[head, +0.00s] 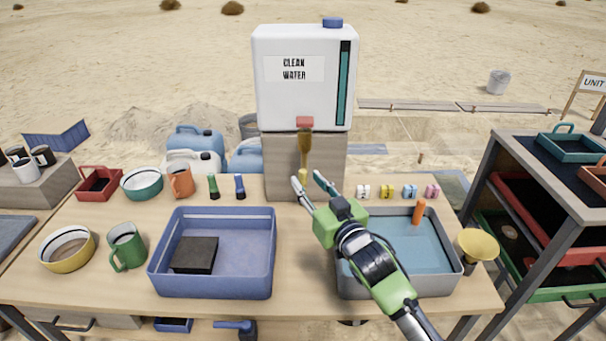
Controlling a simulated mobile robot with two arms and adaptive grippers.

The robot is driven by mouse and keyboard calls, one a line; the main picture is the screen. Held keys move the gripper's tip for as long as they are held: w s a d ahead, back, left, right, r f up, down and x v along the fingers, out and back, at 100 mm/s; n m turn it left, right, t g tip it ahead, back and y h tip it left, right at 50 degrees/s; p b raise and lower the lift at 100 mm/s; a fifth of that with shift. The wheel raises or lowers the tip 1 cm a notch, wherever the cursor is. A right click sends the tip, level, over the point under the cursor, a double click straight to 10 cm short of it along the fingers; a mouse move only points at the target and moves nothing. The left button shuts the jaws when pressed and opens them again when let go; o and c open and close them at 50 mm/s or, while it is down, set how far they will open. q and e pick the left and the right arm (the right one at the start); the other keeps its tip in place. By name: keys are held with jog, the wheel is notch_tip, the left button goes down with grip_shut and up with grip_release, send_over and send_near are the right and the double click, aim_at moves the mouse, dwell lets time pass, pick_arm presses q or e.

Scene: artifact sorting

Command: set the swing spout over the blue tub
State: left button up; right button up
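The swing spout (305,146) is a brass-coloured piece under the red tap (305,122) of the white clean-water tank. It points toward me, above the gap between the two tubs, and its lower end looks yellow. The blue tub (263,262) stands to the left of the spout on the table, with a dark block (195,254) in it. My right gripper (309,180) is open, its two fingers apart on either side of the spout's yellow end. Whether they touch it I cannot tell. My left gripper is not in view.
A grey tub (452,276) with water and an orange stick stands at the right, partly under my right arm. Small coloured blocks (409,191) sit behind it. A green mug (127,246), bowls and two small bottles stand at the left. Bare tabletop lies between the tubs.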

aim_at(304, 179)
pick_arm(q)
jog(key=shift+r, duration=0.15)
pick_arm(e)
jog(key=shift+x, duration=1.8)
jog(key=shift+c, duration=0.3)
grip_shut()
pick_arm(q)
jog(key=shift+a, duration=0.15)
pick_arm(e)
jog(key=shift+a, duration=0.15)
